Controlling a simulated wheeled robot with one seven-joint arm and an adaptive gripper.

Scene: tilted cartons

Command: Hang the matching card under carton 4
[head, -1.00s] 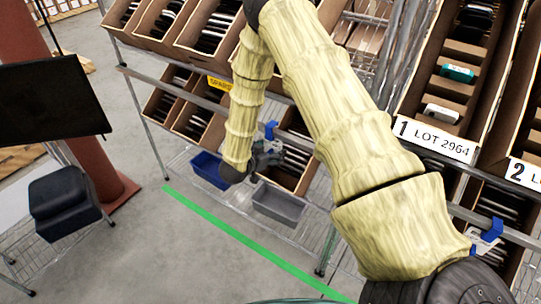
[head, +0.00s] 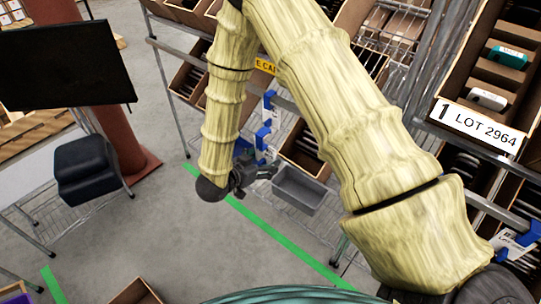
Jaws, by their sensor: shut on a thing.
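My gripper (head: 262,172) is low beside the rack, at the end of my arm, shut on a small white-and-blue thing (head: 266,138) that looks like a card with blue clips. It stands up from the fingers; its print is too small to read, and the exact grip is unclear. No label with a 4 shows, so I cannot pick out carton 4. The carton label 1 LOT 2964 (head: 478,127) is at the right. A white card with a blue clip (head: 517,242) hangs below it on the rack.
A grey bin (head: 300,188) is just right of my gripper. A yellow label (head: 265,66) is partly hidden by my arm. A dark monitor (head: 66,65) and a black box (head: 88,170) stand left. Open floor with a green line (head: 270,232) lies in front.

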